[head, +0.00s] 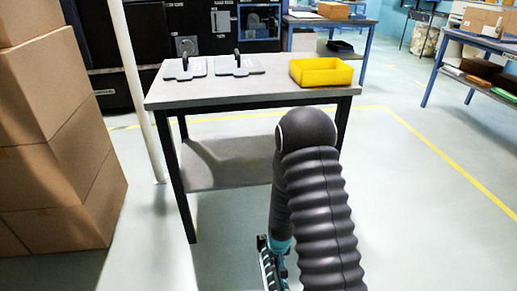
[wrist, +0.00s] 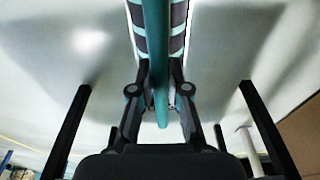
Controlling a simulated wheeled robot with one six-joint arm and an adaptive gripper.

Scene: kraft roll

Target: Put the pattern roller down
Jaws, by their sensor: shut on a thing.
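The pattern roller, dark with teal bands, shows in the wrist view (wrist: 179,35) at the top centre, with a teal bar running down its middle. My gripper (wrist: 160,92) is shut on this teal bar, one finger on each side. In the head view a striped part of the roller (head: 268,272) shows at the bottom, left of my arm and below the tabletop's height in the picture. My arm hides the rest of it, and most of the gripper.
A grey worktable (head: 215,92) stands ahead with a lower shelf. On top are two flat grey plates with black handles (head: 186,68) (head: 238,65) and a yellow bin (head: 321,72). Its front middle is bare. Stacked cartons (head: 55,140) and a white pole (head: 133,85) stand left.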

